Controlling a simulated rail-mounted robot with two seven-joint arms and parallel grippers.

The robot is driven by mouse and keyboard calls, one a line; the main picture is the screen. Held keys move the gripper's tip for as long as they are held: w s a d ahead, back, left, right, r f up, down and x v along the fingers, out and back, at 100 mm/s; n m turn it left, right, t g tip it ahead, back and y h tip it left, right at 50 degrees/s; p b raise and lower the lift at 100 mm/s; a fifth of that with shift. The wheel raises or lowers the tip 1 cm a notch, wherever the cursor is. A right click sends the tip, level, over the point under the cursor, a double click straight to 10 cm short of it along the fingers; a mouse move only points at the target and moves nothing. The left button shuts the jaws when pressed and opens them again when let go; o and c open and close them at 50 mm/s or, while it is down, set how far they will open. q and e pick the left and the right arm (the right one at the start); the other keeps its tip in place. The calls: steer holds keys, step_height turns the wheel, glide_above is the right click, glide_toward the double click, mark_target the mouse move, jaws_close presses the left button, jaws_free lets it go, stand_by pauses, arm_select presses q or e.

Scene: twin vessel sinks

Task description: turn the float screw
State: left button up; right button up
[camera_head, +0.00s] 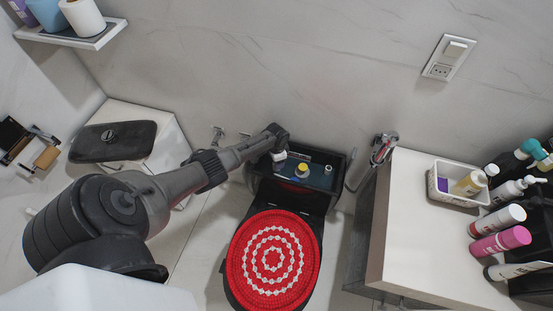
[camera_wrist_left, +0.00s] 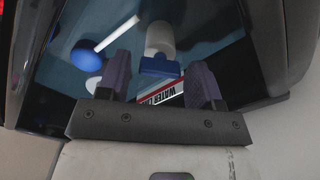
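The open black toilet tank (camera_head: 318,157) stands against the wall, with water and fittings inside. My left arm comes in from the left, and its gripper (camera_wrist_left: 160,68) is over the tank's left part. In the left wrist view its two purple fingers are apart. A blue block (camera_wrist_left: 160,66) under a white cylinder (camera_wrist_left: 160,38) shows between and beyond the fingertips; I cannot tell whether they touch it. A blue round knob (camera_wrist_left: 86,55) with a white rod (camera_wrist_left: 117,34) lies to the left. Which part is the float screw is not clear. My right gripper is not in view.
A yellow-topped fitting (camera_head: 302,170) stands mid-tank. A red-and-white water-level label (camera_wrist_left: 166,92) is partly hidden by the gripper. The red toilet lid cover (camera_head: 272,260) is in front. A black tank lid (camera_head: 113,141) rests on a white box at left; a counter (camera_head: 425,220) stands right.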

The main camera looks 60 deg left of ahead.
arm_select(q)
steer(key=shift+o, duration=0.6)
steer(key=shift+r, duration=0.1)
steer(key=shift+r, duration=0.3)
step_height(320, 180, up, 13)
steer(key=p, duration=0.6)
